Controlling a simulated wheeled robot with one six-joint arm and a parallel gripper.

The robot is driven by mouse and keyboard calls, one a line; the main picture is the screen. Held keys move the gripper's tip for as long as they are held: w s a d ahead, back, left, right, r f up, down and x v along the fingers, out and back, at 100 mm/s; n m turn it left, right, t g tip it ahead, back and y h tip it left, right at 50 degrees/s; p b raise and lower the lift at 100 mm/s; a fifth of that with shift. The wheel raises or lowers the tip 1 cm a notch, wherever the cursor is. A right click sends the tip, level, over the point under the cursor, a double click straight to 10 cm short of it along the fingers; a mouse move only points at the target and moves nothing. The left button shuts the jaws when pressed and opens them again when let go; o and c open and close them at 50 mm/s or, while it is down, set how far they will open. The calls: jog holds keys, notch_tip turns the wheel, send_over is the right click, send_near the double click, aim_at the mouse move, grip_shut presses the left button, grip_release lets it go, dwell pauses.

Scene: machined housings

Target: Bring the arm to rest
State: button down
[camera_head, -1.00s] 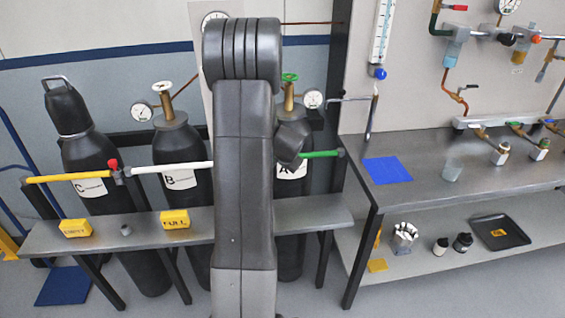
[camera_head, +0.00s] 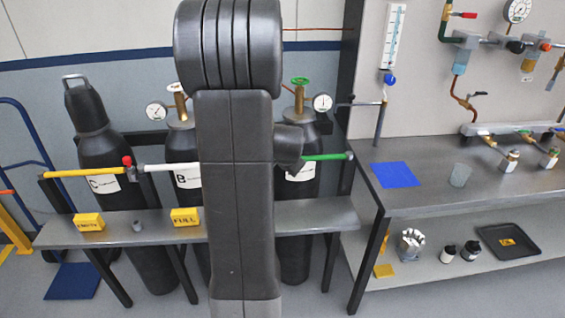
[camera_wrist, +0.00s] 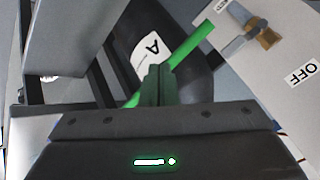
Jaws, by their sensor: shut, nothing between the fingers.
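My arm (camera_head: 236,190) stands tall in the middle of the head view, folded at the top, and hides part of the cylinder rack. My gripper (camera_wrist: 157,72) shows in the wrist view with its fingers together and nothing between them. Beyond the fingertips are the green bar (camera_wrist: 195,62) and the cylinder labelled A (camera_wrist: 180,72). I cannot tell from the wrist view how far the fingers are from the bar.
Cylinders C (camera_head: 100,150) and B (camera_head: 178,147) stand behind a low grey shelf (camera_head: 150,236) bearing yellow EMPTY (camera_head: 89,222) and FULL (camera_head: 185,217) blocks. A black tray (camera_head: 508,241) lies below.

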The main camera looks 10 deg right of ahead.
jog(key=shift+s+a+r, duration=0.2)
jog(key=shift+r, duration=0.15)
jog(key=shift+f, duration=0.1)
